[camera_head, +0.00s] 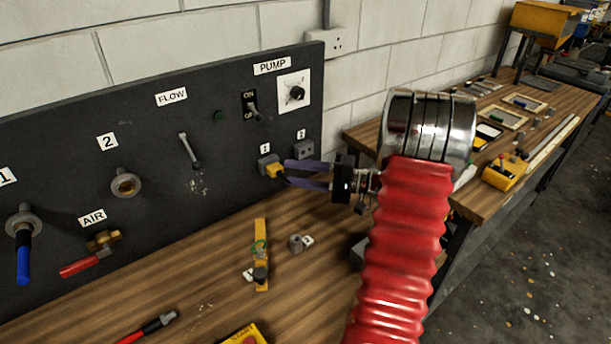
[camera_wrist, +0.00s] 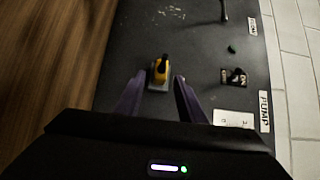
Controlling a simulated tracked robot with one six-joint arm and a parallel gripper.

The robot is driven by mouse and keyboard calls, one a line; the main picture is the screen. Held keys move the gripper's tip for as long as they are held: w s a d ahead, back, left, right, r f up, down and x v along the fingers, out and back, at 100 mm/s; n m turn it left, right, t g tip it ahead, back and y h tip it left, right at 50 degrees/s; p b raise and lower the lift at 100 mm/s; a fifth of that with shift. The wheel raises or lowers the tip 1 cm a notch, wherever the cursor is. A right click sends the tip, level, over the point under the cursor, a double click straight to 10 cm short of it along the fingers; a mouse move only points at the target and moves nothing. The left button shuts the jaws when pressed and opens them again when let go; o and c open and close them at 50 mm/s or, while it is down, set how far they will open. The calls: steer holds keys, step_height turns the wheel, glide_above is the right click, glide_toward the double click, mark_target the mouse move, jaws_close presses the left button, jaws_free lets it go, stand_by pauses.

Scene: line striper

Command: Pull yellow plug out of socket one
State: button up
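The yellow plug (camera_head: 274,171) sits in the left of two small grey sockets (camera_head: 264,160) low on the black panel. The label above that socket is too small to read surely. In the wrist view the plug (camera_wrist: 160,68) shows its yellow body and a black end, with the grey socket around its base. My gripper (camera_head: 285,173) is open, its two purple fingers pointing at the panel. In the wrist view my gripper (camera_wrist: 159,77) has one finger on each side of the plug, with gaps on both sides.
The second grey socket (camera_head: 304,150) is just right of the plug and looks empty. The panel (camera_head: 150,170) also bears a flow lever (camera_head: 190,150), a pump switch (camera_head: 252,106) and a dial (camera_head: 295,92). A yellow strip (camera_head: 260,240) and small parts lie on the bench below.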

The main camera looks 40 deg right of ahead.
mark_target(283, 171)
steer(key=shift+x, duration=1.8)
jaws_close()
